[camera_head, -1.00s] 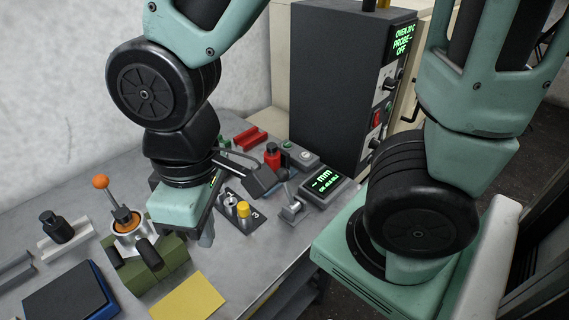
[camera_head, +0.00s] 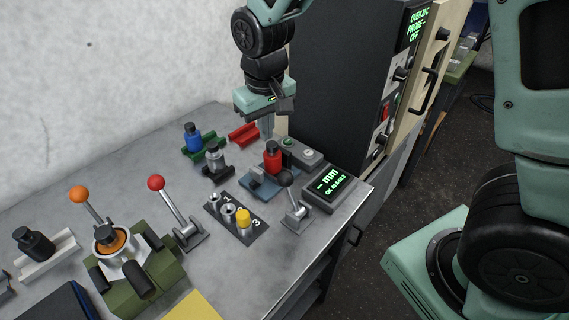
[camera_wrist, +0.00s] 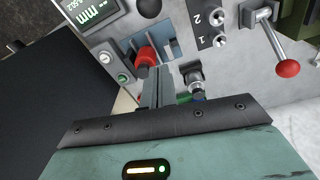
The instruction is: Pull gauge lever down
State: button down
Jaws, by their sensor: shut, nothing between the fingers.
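The gauge lever (camera_head: 287,181) has a dark ball knob and stands on a small grey bracket at the bench's front right, tilted up. Its dark ball also shows at the top of the wrist view (camera_wrist: 149,8). The gauge box (camera_head: 327,186) with a green "mm" display is right beside it. My gripper (camera_head: 267,134) is shut and empty, pointing down above the back of the bench, behind the red drum and apart from the lever. Its closed fingers (camera_wrist: 157,88) show in the wrist view, where they overlap the view close to the red drum.
A red drum (camera_head: 272,160) sits on a blue fixture left of the gauge. A numbered plate (camera_head: 235,215) holds a yellow-topped piece. A red-ball lever (camera_head: 168,205) and an orange-ball lever (camera_head: 84,200) stand left. The dark oven cabinet (camera_head: 340,75) rises behind.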

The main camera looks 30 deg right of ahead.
jog(key=p, duration=0.4)
send_over(290, 194)
jog(key=w+a, duration=0.1)
jog(key=w, duration=0.4)
jog(key=shift+f, duration=4.45)
